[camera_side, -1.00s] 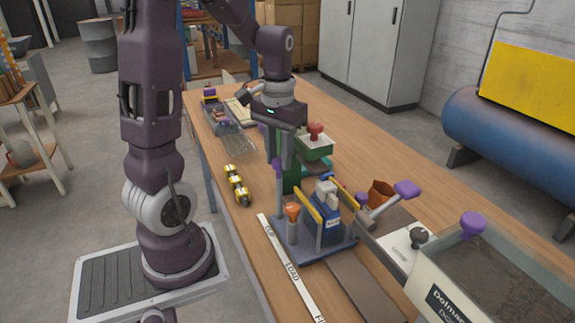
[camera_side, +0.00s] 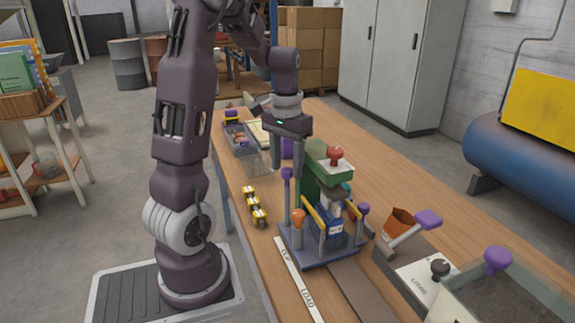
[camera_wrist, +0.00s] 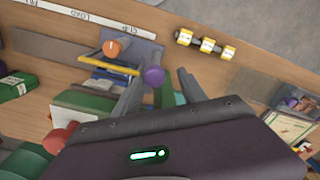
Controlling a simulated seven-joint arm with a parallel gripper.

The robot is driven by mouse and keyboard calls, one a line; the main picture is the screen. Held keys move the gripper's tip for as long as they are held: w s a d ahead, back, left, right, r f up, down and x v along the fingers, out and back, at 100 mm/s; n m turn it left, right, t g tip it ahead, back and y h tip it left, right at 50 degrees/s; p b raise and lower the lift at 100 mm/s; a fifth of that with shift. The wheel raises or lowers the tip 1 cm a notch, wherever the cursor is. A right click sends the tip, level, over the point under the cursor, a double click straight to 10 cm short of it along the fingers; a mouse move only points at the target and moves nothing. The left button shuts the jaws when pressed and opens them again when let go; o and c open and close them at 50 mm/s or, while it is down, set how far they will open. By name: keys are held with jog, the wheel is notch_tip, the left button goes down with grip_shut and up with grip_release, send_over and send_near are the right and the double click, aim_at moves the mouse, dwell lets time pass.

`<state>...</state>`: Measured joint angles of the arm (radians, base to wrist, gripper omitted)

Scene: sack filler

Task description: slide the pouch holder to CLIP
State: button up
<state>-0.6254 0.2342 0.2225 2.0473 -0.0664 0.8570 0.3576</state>
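The pouch holder (camera_side: 318,252) is a blue-grey plate on the table, with yellow rails and a blue pouch (camera_side: 335,231) upright between them. It has an orange knob (camera_side: 298,215) and a purple knob (camera_side: 286,173) on a post. The white strip (camera_side: 297,281) runs along its near edge; the CLIP label (camera_wrist: 110,27) lies beside the plate, and LOAD lies further along. The pouch is close under the green press (camera_side: 313,182). My gripper (camera_wrist: 160,78) is open, its fingers on either side of the purple knob (camera_wrist: 153,77); contact cannot be told.
Several yellow-and-black pieces (camera_side: 254,208) lie left of the holder. A red-knobbed press top (camera_side: 335,155) stands close to my gripper. A purple-handled lever (camera_side: 428,219) and a grey hopper (camera_side: 498,293) stand to the right. A clear bin (camera_side: 254,162) is behind.

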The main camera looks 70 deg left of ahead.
jog(key=shift+d, duration=0.1)
notch_tip(320, 180, up, 7)
jog(key=shift+r, duration=0.1)
dwell(0.4)
jog(key=s+d+r+m+t, duration=0.1)
jog(key=d+r+m+t, duration=0.15)
jog(key=d, duration=0.95)
jog(key=s+d+m+t, duration=0.3)
jog(key=s+d, duration=0.6)
jog(key=d, duration=0.3)
jog(key=shift+f, duration=0.3)
